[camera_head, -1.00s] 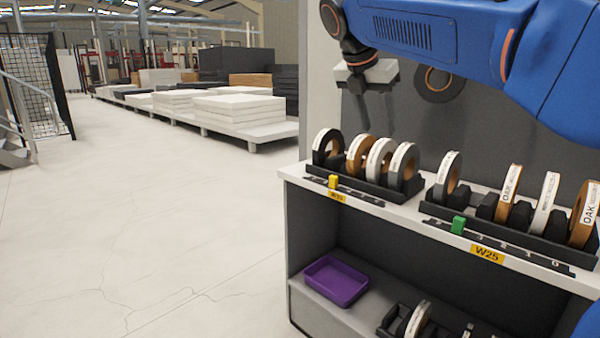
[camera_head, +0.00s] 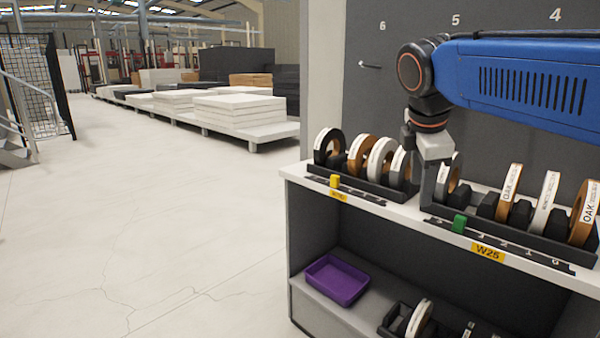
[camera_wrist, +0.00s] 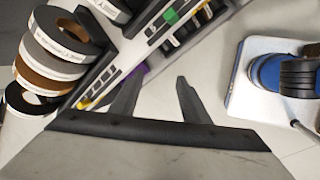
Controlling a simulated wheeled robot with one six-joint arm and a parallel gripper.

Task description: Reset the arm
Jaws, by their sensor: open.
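My gripper (camera_head: 427,190) hangs in front of the upper shelf, near the gap between the two roll racks. Behind it is a grey-and-white roll (camera_head: 449,178), partly hidden. In the wrist view my gripper (camera_wrist: 158,80) shows two dark fingers spread apart with nothing between them. My blue arm reaches in from the right and covers part of the back panel. Several edge-band rolls (camera_wrist: 50,62) stand at the left of the wrist view, clear of the fingers.
The shelf unit (camera_head: 300,178) carries black racks of rolls. A yellow block (camera_head: 335,181) and a green block (camera_head: 459,224) sit along its front strips. A purple tray (camera_head: 337,281) is on the lower shelf. A bare hook (camera_head: 370,65) shows on the panel. Open floor lies left.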

